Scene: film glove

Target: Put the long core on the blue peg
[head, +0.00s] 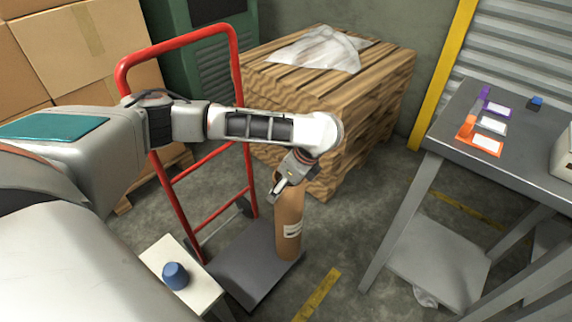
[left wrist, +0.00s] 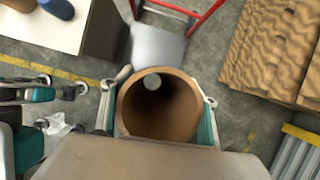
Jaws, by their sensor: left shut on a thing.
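The long core is a tall brown cardboard tube (head: 288,222) with a white label, standing upright. My left gripper (head: 287,184) is shut on its top end. In the left wrist view I look down into the open core (left wrist: 158,125), between the teal-padded fingers (left wrist: 160,110). I cannot tell whether its lower end touches the hand truck's plate. The blue peg (head: 175,275) stands on a small white table, left of the core and apart from it; it also shows in the left wrist view (left wrist: 58,8). What seems to be my right gripper (left wrist: 45,93) shows partly there, its jaws unclear.
A red hand truck (head: 187,208) with a dark plate (head: 240,262) stands beside the core. The small white table (head: 206,291) is at the lower left. A wooden pallet stack (head: 365,105) stands behind. A grey bench (head: 470,145) with coloured pieces is at the right.

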